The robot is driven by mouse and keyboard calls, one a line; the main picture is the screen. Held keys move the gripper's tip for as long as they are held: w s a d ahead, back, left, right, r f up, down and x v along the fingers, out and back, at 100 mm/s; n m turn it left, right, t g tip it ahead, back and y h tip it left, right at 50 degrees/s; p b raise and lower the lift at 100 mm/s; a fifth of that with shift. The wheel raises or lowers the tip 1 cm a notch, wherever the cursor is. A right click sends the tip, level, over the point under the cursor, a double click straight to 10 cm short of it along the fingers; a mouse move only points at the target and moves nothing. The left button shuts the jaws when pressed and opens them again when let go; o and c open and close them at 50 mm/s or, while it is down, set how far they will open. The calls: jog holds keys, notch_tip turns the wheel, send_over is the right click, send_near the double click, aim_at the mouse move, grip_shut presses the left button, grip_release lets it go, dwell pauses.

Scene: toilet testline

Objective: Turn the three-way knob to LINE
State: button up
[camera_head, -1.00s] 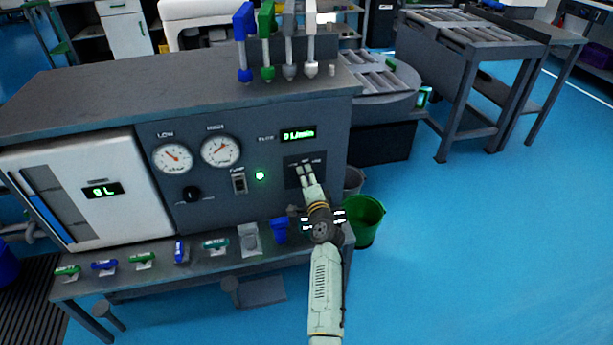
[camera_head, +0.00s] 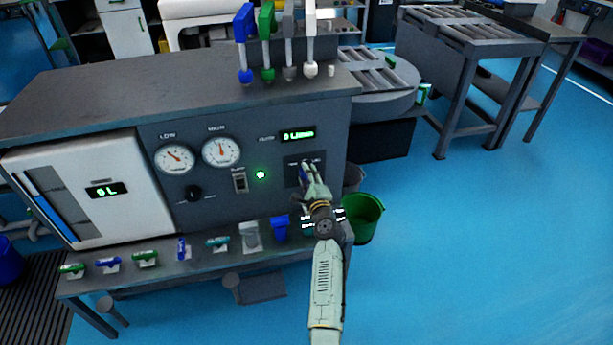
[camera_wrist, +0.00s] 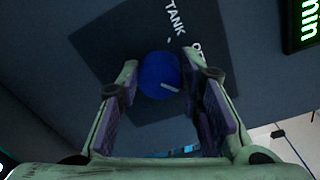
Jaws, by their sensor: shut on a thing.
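The three-way knob (camera_wrist: 159,75) is round and blue with a short white mark, on a dark square plate (camera_wrist: 118,45) of the panel. In the wrist view the mark points right and slightly down. The label TANK shows above the knob, and a partly covered label, likely OFF, shows at upper right. The LINE label is not readable. My gripper (camera_wrist: 164,90) has one finger on each side of the knob and is shut on it. In the head view my gripper (camera_head: 311,178) reaches the plate at the panel's right, covering most of the knob.
The grey panel (camera_head: 230,140) carries two gauges, a black knob (camera_head: 193,193), a pump switch (camera_head: 239,182) and a lit green lamp (camera_head: 260,175). Several small coloured parts lie on the ledge below. A green bucket (camera_head: 364,220) stands right of my gripper. Floor is free at right.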

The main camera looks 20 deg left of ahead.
dwell(0.4)
jog(key=o, duration=1.2)
jog(key=shift+c, duration=0.2)
jog(key=shift+s, duration=0.1)
jog(key=v, duration=1.1)
jog(key=shift+s+d, duration=0.25)
jog(key=shift+s, duration=0.1)
